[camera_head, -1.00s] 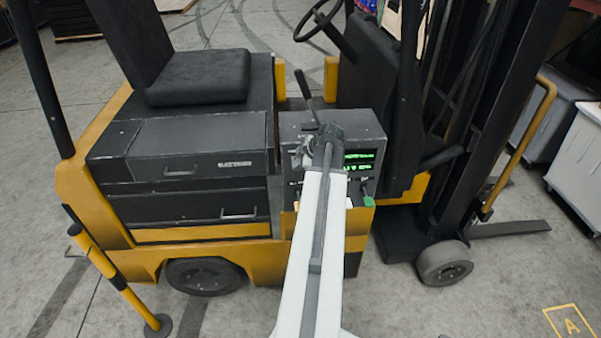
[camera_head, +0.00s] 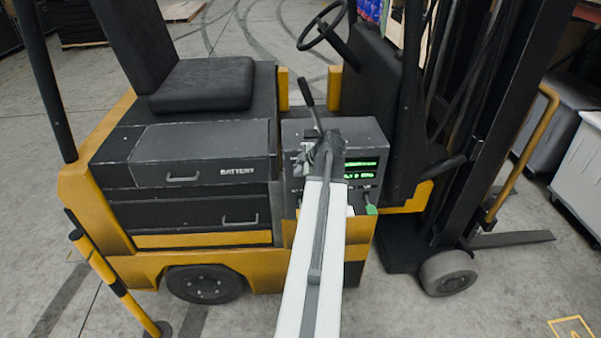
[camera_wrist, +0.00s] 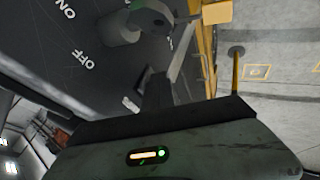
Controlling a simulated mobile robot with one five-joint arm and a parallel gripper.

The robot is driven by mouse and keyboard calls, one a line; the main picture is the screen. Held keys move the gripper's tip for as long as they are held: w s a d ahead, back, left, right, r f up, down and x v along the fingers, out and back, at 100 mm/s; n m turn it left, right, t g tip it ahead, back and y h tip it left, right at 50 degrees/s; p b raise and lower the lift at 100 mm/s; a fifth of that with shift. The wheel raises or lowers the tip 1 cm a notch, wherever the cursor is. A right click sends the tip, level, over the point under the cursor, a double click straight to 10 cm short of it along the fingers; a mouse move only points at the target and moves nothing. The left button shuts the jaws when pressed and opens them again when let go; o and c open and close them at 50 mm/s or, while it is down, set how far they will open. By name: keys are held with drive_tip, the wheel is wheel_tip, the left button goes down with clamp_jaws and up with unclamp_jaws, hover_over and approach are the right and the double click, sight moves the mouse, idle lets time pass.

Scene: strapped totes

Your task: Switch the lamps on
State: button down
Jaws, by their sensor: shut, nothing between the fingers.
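The forklift's dark control console (camera_head: 365,135) stands mid-picture in the head view, with a green-lit display (camera_head: 362,163). A small green-tipped control (camera_head: 370,209) shows below the display. My arm crosses the console's front, and my gripper (camera_head: 325,150) is at its face, hiding part of it. In the wrist view a dark panel (camera_wrist: 50,50) carries white ON and OFF marks. A grey rounded knob or lever (camera_wrist: 150,15) shows near the top, close to my fingers; I cannot tell whether they touch. My gripper is shut and empty. I cannot make out any lamps.
A black lever (camera_head: 309,97) rises at the console's top left. The battery drawer (camera_head: 200,155) and seat (camera_head: 205,84) lie to the left. The steering wheel (camera_head: 322,27) and mast (camera_head: 480,100) are behind and right. A striped post (camera_head: 110,275) stands front left.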

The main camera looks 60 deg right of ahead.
drive_tip(key=shift+s+d+r+p, duration=0.1)
drive_tip(key=shift+s+r+p, duration=0.05)
drive_tip(key=shift+r+p, duration=0.6)
drive_tip(key=a+f+p+v, duration=0.1)
drive_tip(key=a+p+v, duration=0.1)
drive_tip(key=p+v, duration=0.6)
drive_tip(key=v, duration=0.5)
drive_tip(key=shift+s+a+f+p, duration=0.2)
drive_tip(key=shift+a+f+p, duration=0.05)
drive_tip(key=shift+f+p, duration=0.1)
